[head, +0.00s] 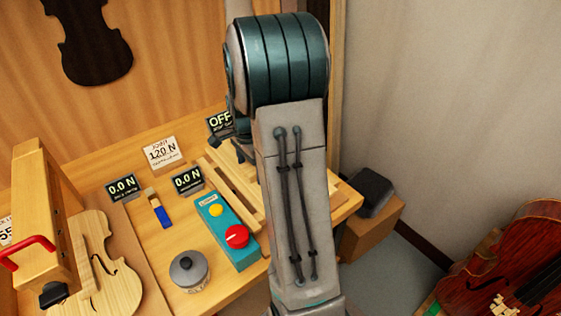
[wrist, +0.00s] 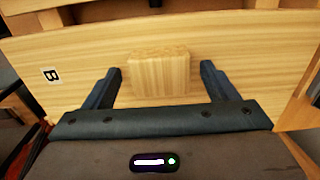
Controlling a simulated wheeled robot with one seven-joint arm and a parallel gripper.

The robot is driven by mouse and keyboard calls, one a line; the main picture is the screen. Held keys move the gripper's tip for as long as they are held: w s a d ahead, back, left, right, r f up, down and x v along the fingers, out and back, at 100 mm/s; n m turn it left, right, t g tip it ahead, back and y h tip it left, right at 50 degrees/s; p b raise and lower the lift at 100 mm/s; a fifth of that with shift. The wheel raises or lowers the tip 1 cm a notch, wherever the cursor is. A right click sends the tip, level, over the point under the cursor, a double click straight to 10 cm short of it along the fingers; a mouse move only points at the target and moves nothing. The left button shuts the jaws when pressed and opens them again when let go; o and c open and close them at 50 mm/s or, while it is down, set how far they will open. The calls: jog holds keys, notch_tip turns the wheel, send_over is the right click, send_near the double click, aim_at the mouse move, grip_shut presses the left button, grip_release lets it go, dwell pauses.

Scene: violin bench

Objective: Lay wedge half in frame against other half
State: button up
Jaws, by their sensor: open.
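In the wrist view a pale, straight-grained wooden block (wrist: 160,76), which looks like a wedge half, lies on a light wood surface (wrist: 60,100). My gripper (wrist: 160,70) is open, with one dark finger on each side of the block and a gap on both sides. I cannot tell how far the fingertips reach down beside it. The other half cannot be made out for sure. In the head view my arm hides most of the gripper and the block. Pale wooden rails (head: 233,190), perhaps part of the frame, show just left of my arm.
A teal control box (head: 228,232) with red and yellow knobs stands left of my arm. A lidded pot (head: 188,270), a blue-ended tool (head: 160,213) and small displays (head: 122,187) share the bench. A violin plate (head: 100,265) lies at left. A marker B (wrist: 50,75) shows in the wrist view.

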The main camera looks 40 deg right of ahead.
notch_tip(320, 180, up, 14)
dwell(0.4)
jog(key=s+a+f+n+t, duration=0.3)
jog(key=s+a+n, duration=1.2)
jog(key=s+n, duration=0.2)
jog(key=shift+s+f+n, duration=0.15)
jog(key=shift+s+n, duration=0.15)
jog(key=shift+s, duration=0.7)
